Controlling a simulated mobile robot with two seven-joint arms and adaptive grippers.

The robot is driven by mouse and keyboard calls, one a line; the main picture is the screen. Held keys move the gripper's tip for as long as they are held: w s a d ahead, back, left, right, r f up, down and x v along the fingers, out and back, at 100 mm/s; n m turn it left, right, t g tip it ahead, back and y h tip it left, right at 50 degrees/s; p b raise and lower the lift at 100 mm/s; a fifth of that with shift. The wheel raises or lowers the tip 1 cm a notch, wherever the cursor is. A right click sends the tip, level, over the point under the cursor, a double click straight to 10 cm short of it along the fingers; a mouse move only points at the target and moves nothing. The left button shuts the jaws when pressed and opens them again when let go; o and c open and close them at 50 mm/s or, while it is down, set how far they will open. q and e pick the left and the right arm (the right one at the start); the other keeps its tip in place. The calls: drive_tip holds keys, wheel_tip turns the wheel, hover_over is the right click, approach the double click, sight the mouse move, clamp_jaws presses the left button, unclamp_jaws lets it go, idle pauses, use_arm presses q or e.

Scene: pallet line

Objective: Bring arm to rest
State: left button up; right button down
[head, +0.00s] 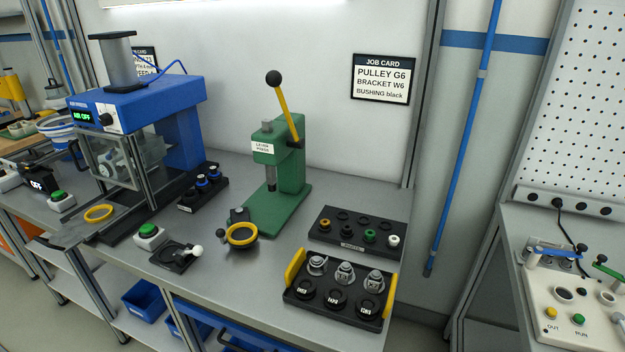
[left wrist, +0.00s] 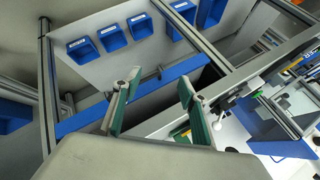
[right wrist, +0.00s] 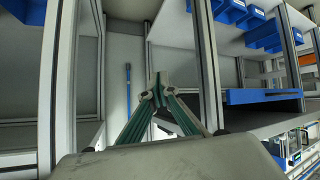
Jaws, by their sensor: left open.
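Neither of my arms shows in the head view. My left gripper (left wrist: 158,88) is open in the left wrist view, with nothing between its two green-padded fingers. Behind it are the workbench frame and blue bins below the bench. My right gripper (right wrist: 156,94) shows in the right wrist view with its fingertips together and nothing visible between them. It is in front of the bench, apart from the things seen behind it.
The bench carries a blue press (head: 135,98), a green lever press (head: 292,165), a black bushing tray (head: 335,238) and a yellow-handled tray (head: 296,268). A blue drawer (right wrist: 258,97) shows in the right wrist view. A control box (head: 570,305) stands at right.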

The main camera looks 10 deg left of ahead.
use_arm(q)
drive_tip(key=d+f+n+t+h+b, duration=0.1)
drive_tip(key=d+f+h+b, duration=0.1)
drive_tip(key=d+f, duration=0.4)
drive_tip(key=s+d+f+n+t+h+b, duration=0.1)
drive_tip(key=d+f+h+b, duration=0.2)
drive_tip(key=f, duration=0.9)
drive_tip(key=d+b, duration=0.1)
drive_tip(key=d, duration=0.2)
drive_tip(key=shift+d+f+n+h+b, duration=0.3)
drive_tip(key=shift+d+b, duration=0.05)
drive_tip(key=shift+d, duration=0.05)
